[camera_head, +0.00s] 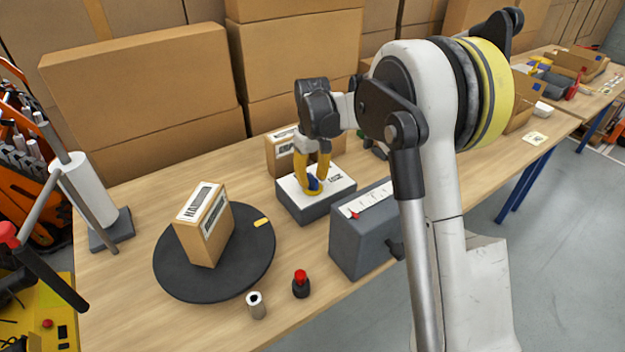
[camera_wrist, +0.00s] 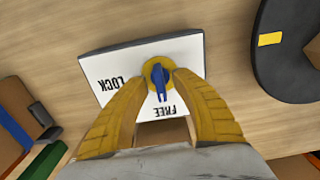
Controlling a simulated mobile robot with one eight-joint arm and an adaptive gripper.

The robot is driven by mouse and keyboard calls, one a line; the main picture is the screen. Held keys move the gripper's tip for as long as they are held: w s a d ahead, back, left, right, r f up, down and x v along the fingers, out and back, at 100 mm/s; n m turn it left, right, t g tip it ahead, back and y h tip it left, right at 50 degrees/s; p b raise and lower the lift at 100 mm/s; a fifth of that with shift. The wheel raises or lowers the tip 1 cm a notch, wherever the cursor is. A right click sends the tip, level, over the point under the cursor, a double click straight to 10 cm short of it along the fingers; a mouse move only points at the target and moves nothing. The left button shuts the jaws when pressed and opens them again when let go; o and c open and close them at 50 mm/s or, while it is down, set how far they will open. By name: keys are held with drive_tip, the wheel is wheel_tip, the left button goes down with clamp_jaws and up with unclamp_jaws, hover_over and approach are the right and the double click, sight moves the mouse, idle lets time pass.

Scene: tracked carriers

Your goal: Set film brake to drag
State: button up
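The film brake is a dark grey box (camera_head: 316,206) with a white top plate (camera_wrist: 115,66). The plate shows the words LOCK and FREE in the wrist view; no DRAG mark is visible there. A blue pointer knob (camera_wrist: 159,82) sits in a yellow ring on the plate, and its narrow end points toward FREE. My gripper (camera_head: 314,186) reaches down over it. Its two yellow fingers stand either side of the knob in the wrist view (camera_wrist: 160,80), with small gaps to the blue part, so it looks open around the knob. The fingers hide part of the plate.
A grey box with a red pointer (camera_head: 355,214) stands right of the brake. A black turntable (camera_head: 172,273) carries a carton (camera_head: 205,232). A red-topped button (camera_head: 300,284) and a small roll (camera_head: 256,305) stand in front. A film roll (camera_head: 88,190) stands left; cartons line the back.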

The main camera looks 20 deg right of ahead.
clamp_jaws()
drive_tip(key=m+p, duration=0.1)
drive_tip(key=m, duration=0.2)
drive_tip(key=shift+r+m+p, duration=0.1)
drive_tip(key=shift+m+p, duration=0.3)
drive_tip(key=m+p, duration=0.1)
drive_tip(key=m, duration=0.3)
drive_tip(key=shift+m, duration=0.4)
idle(0.4)
